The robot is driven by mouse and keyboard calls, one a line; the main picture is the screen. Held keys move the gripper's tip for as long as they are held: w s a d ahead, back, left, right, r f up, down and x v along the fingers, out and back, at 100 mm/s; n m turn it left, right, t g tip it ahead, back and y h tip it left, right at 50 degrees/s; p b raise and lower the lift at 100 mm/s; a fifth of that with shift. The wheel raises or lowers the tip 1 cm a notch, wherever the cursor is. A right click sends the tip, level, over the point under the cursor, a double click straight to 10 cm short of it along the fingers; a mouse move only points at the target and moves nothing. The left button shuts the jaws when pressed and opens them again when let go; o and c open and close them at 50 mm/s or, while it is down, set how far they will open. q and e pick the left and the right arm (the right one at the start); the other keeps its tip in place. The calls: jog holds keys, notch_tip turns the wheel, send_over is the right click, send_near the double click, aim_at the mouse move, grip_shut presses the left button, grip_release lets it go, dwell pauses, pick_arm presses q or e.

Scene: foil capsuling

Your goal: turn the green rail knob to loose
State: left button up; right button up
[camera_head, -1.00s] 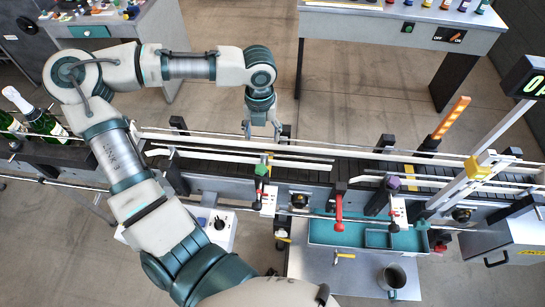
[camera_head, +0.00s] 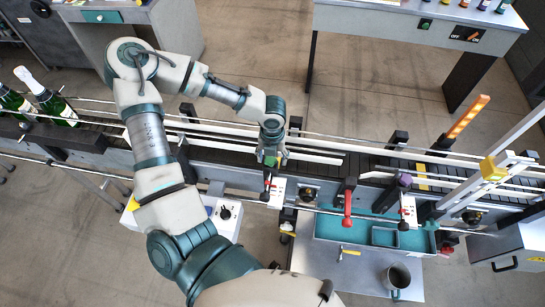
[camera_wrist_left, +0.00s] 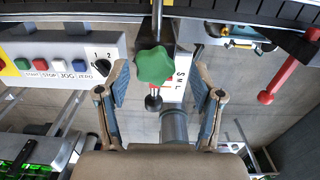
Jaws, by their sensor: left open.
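The green rail knob (camera_wrist_left: 155,67) is a lobed knob on the rail mount, in the middle of the left wrist view. A white plate with letters (camera_wrist_left: 181,78) stands just right of it. My left gripper (camera_wrist_left: 163,85) is open, with one finger on each side of the knob and visible gaps between. In the head view the knob (camera_head: 270,161) shows partly under my left gripper (camera_head: 271,158), which points down over the rail. My right gripper is not in view.
A red lever (camera_head: 348,203) and a purple knob (camera_head: 404,180) stand to the right along the conveyor. A control box (camera_wrist_left: 70,55) with buttons and a dial is left of the knob. Green bottles (camera_head: 50,103) stand at the far left.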

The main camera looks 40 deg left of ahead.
pick_arm(q)
jog(key=shift+a+f, duration=0.15)
jog(key=shift+a, duration=0.4)
jog(key=shift+a+f, duration=0.1)
jog(key=shift+a, duration=0.05)
jog(key=shift+c, duration=1.4)
jog(key=shift+w+d, duration=0.1)
jog(key=shift+d, duration=0.1)
jog(key=c, duration=0.8)
jog(key=shift+d, duration=0.15)
jog(key=shift+c, duration=0.2)
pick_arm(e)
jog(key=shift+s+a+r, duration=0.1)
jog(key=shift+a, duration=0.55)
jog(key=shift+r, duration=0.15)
